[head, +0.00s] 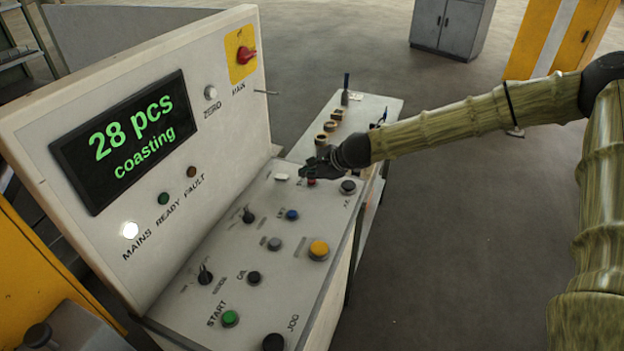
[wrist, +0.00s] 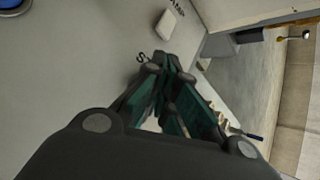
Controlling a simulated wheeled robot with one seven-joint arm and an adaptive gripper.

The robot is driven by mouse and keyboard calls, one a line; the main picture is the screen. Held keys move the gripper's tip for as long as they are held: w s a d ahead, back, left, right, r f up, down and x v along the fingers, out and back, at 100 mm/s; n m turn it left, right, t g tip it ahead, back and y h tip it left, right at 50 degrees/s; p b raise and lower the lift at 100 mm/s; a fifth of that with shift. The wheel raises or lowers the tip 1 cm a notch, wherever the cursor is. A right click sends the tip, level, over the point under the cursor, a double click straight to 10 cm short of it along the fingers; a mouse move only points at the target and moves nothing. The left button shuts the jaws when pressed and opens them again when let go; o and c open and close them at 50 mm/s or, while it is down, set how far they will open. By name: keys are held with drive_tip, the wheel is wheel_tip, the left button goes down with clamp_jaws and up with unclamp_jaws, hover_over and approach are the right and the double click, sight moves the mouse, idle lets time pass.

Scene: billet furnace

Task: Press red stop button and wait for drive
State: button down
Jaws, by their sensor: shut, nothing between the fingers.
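The red stop button (head: 311,182) shows only in part in the head view, at the far end of the console's sloping panel (head: 232,262). My gripper (head: 306,172) is shut and empty, with its fingertips right over or at the button; I cannot tell whether they touch it. In the wrist view the shut fingers (wrist: 172,72) point at the panel and hide the button. The display (head: 125,140) reads "28 pcs" and "coasting" in green. The white MAINS lamp (head: 129,230) is lit; the green READY (head: 163,198) and FAULT (head: 191,172) lamps look dark.
Near the gripper are a black button (head: 348,187), a white block (head: 281,177), a blue button (head: 292,214) and a yellow button (head: 318,250). The green START button (head: 230,318) is at the near end. A side table (head: 385,106) with small parts stands behind. Floor is clear on the right.

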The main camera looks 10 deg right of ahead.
sight(310, 182)
drive_tip(key=shift+r, duration=0.5)
drive_tip(key=shift+p, duration=0.35)
drive_tip(key=shift+r+p, duration=1.95)
drive_tip(key=shift+r, duration=0.55)
